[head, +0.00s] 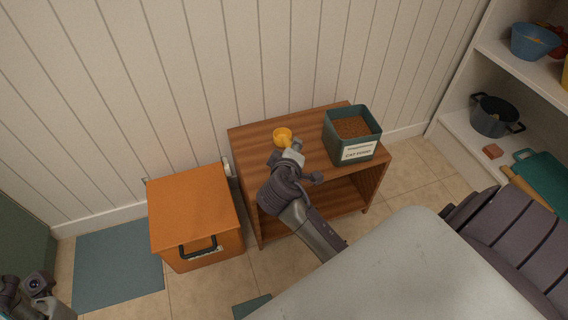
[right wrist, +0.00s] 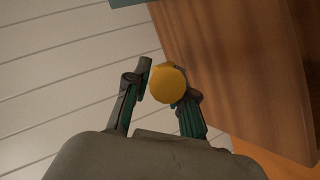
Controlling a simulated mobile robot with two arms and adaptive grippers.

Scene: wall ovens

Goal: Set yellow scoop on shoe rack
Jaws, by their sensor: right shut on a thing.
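The yellow scoop (head: 283,136) is at my right gripper (head: 291,152), over the left part of the wooden shoe rack's top (head: 250,143) in the head view. In the right wrist view the scoop (right wrist: 167,85) shows its round bowl between the fingers of my right gripper (right wrist: 163,82), which is shut on it; its handle is mostly hidden. The rack's wood (right wrist: 225,65) fills the right of that view. I cannot tell whether the scoop touches the rack. My left gripper (head: 36,288) is partly in view at the lower left; its jaws are unclear.
A green cat food bin (head: 352,135) full of brown kibble stands on the rack's right part. An orange box (head: 195,218) stands left of the rack. White shelves (head: 468,135) with a dark pot (head: 494,116) and a blue bowl (head: 533,41) are at right.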

